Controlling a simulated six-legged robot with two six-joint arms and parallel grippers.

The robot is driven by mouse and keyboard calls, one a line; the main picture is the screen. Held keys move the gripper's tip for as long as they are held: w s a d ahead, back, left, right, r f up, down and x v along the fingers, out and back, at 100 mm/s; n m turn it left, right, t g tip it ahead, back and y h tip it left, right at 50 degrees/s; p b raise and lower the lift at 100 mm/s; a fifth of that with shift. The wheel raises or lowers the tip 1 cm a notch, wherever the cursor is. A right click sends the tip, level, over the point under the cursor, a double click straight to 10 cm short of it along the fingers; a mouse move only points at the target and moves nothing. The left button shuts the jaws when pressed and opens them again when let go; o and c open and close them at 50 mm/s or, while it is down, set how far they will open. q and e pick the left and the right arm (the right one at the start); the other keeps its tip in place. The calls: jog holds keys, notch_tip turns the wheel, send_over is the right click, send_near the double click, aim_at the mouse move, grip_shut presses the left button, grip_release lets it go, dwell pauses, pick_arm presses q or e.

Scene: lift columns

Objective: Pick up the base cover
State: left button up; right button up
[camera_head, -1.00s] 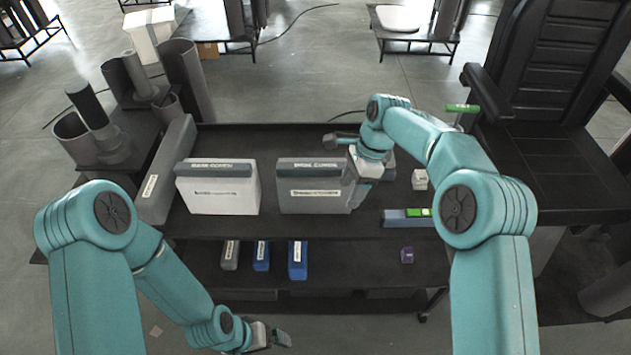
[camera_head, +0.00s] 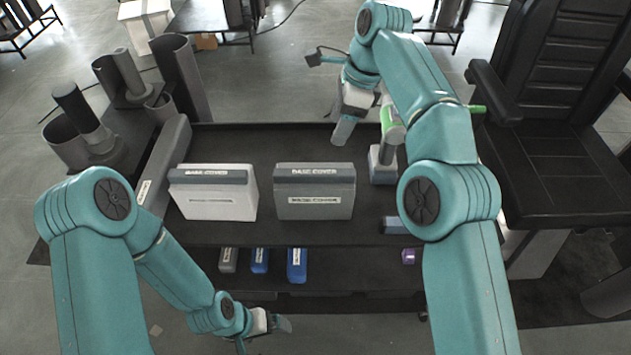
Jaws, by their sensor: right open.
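A white box (camera_head: 218,206) with a grey top band stands on the left of the upper shelf; its label appears to read "base cover". A grey box (camera_head: 315,203) stands to its right, with a similar band and label. My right gripper (camera_head: 364,140) is open above the back right of the shelf, behind and to the right of the grey box, apart from both boxes. My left gripper (camera_head: 274,323) hangs low in front of the shelves, away from the boxes; its jaws are too small to read.
A grey-blue block (camera_head: 382,168) and a green cylinder (camera_head: 391,124) are beside my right gripper. Small blue boxes (camera_head: 297,264) and a purple cube (camera_head: 408,257) sit on the lower shelf. Grey tubes (camera_head: 180,75) stand at left, a black chair (camera_head: 545,150) at right.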

jog(key=b, duration=0.3)
send_near(315, 172)
jog(key=x, duration=0.3)
jog(key=shift+s+f, duration=0.15)
jog(key=shift+f, duration=0.1)
jog(key=shift+s+a+f, duration=0.1)
jog(key=shift+a+f, duration=0.1)
jog(key=shift+f, duration=0.25)
jog(key=x, duration=0.4)
jog(key=shift+w, duration=0.35)
jog(key=shift+a+f, duration=0.1)
jog(key=shift+f, duration=0.25)
jog(key=shift+s, duration=0.15)
jog(key=shift+c, duration=0.6)
grip_shut()
